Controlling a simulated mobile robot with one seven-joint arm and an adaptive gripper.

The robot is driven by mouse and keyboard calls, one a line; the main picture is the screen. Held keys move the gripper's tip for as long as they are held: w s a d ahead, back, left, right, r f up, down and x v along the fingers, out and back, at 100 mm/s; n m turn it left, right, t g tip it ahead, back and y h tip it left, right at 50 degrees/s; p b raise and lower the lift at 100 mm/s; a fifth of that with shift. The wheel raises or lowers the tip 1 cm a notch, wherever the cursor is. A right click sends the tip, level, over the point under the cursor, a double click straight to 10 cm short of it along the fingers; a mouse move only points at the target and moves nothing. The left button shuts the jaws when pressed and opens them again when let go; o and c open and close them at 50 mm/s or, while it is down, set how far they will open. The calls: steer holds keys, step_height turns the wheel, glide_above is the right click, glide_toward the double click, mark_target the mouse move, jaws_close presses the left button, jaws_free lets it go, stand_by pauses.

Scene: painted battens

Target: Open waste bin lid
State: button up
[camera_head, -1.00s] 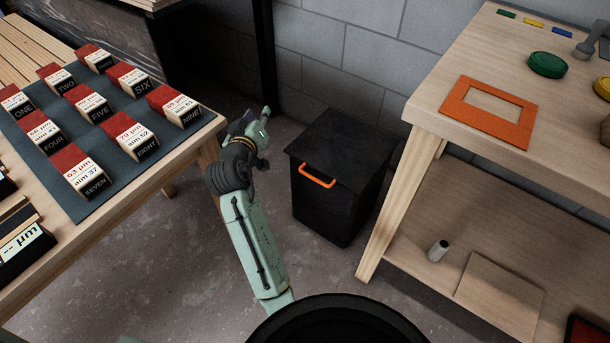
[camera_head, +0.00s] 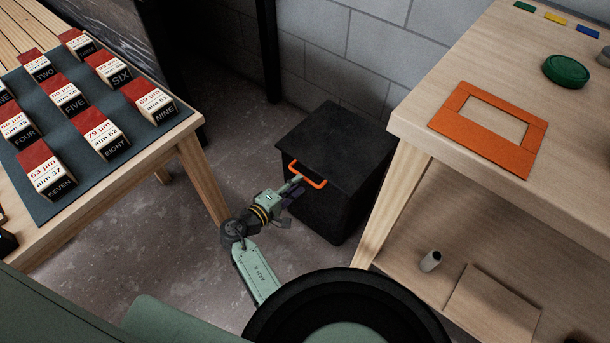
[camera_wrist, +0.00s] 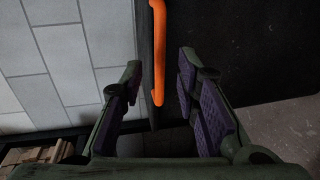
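The black waste bin (camera_head: 325,212) stands on the floor between two tables, its flat lid (camera_head: 338,140) closed. An orange handle (camera_head: 309,175) sticks out from the lid's front edge. I cannot tell whether a finger touches the handle.
A wooden table with labelled blocks on a dark mat (camera_head: 45,205) is at left. A workbench with an orange frame (camera_head: 488,130) and a lower shelf (camera_head: 450,260) stands close at right. A block wall (camera_head: 345,55) is behind the bin.

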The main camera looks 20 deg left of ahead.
steer(key=x, duration=0.5)
steer(key=shift+r, duration=0.1)
jaws_close()
stand_by(0.8)
